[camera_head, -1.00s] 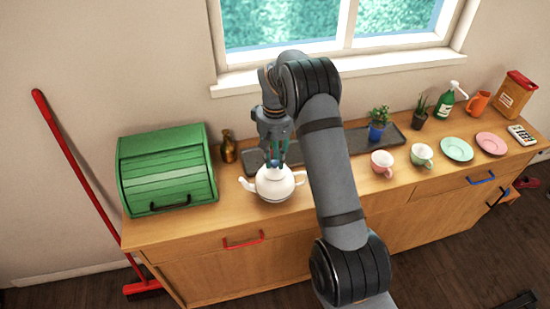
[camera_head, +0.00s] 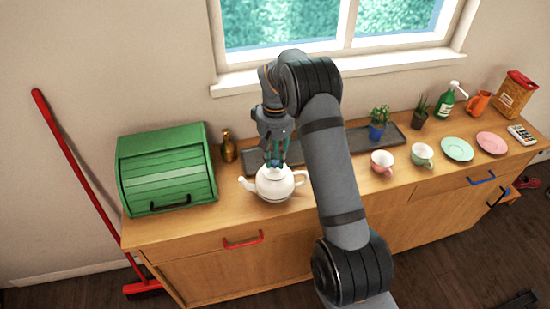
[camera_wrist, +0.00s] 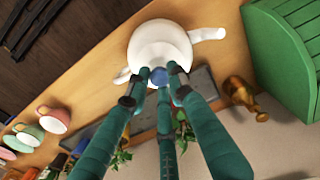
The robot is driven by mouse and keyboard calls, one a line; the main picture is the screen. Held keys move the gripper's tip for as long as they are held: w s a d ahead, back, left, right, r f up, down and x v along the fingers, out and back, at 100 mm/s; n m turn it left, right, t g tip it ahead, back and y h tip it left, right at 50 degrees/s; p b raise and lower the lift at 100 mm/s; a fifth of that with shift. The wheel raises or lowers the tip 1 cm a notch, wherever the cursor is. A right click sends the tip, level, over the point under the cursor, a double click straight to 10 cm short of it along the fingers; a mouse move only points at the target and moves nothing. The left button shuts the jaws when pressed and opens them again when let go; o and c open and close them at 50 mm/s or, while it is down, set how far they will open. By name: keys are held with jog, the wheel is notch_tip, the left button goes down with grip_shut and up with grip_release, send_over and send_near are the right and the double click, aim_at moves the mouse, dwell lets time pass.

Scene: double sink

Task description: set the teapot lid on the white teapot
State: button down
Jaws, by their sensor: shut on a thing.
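The white teapot (camera_head: 276,187) stands upright on the wooden counter, left of my arm, its spout to the left and its handle to the right. My gripper (camera_head: 276,161) points down right over the teapot's top. In the wrist view its teal fingers (camera_wrist: 157,84) close around a small blue knob (camera_wrist: 158,75), which I take to be the knob of the teapot lid. The lid's white part cannot be told apart from the white teapot body (camera_wrist: 160,45) behind it. The fingers hide the rim, so I cannot tell whether the lid is seated.
A green bread box (camera_head: 168,170) and a brass bottle (camera_head: 228,147) stand to the left. A dark tray (camera_head: 355,140) lies behind, with a potted plant (camera_head: 377,125). A pink cup (camera_head: 382,163) and a green cup (camera_head: 421,155) stand to the right of my arm.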

aim_at(275, 162)
jog(key=shift+f+b, duration=0.6)
jog(key=shift+f, duration=0.05)
jog(key=c, duration=1.8)
grip_release()
jog(key=shift+r, duration=0.1)
notch_tip(275, 162, up, 11)
jog(key=p, duration=0.8)
jog(key=shift+p, duration=0.4)
notch_tip(275, 162, down, 10)
jog(key=b, duration=0.7)
jog(key=shift+b, duration=0.4)
